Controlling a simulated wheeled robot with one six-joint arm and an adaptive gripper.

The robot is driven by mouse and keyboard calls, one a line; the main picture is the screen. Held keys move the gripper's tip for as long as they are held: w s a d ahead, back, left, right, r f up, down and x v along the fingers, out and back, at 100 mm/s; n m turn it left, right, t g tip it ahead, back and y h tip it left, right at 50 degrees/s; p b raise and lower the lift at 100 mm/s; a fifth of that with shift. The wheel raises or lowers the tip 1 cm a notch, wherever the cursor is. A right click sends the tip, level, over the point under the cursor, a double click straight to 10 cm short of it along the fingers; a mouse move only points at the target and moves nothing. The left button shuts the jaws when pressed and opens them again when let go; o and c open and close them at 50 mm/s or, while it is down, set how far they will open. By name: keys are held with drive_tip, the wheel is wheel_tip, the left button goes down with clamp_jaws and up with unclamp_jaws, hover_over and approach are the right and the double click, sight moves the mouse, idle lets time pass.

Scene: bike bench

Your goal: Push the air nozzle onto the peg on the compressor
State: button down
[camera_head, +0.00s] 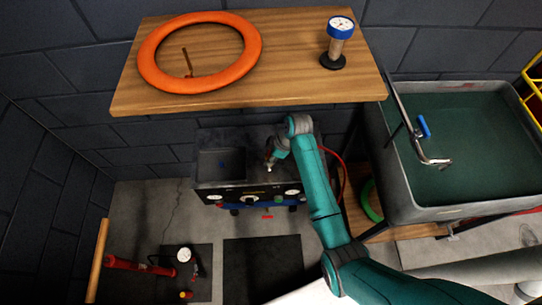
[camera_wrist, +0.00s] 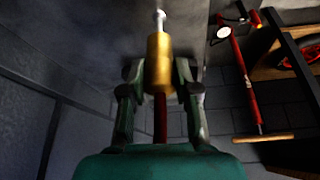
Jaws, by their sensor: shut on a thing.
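The compressor (camera_head: 205,184) is a dark box with gauges on its front, standing on the floor under the wooden shelf. My gripper (camera_head: 270,164) is low over the right part of its top. In the wrist view my gripper (camera_wrist: 159,78) is shut around the brass air nozzle (camera_wrist: 158,55), with the red hose (camera_wrist: 160,118) running back between the fingers. A thin silver pin with a rounded head (camera_wrist: 160,18) is in line with the nozzle's far end. I cannot tell whether this pin is the peg or the nozzle's own tip, nor whether nozzle and peg touch.
The wooden shelf (camera_head: 285,75) above carries an orange tyre (camera_head: 148,65) and a gauge with a blue rim (camera_head: 341,27). A grey sink (camera_head: 455,150) is at right. A red floor pump (camera_head: 135,265) lies at lower left. Dark mats cover the floor in front.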

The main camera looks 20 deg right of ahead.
drive_tip(key=shift+f, duration=1.65)
idle(0.8)
drive_tip(key=c, duration=0.8)
unclamp_jaws()
drive_tip(key=shift+o, duration=0.2)
drive_tip(key=v, duration=1.2)
drive_tip(key=shift+s+d, duration=0.1)
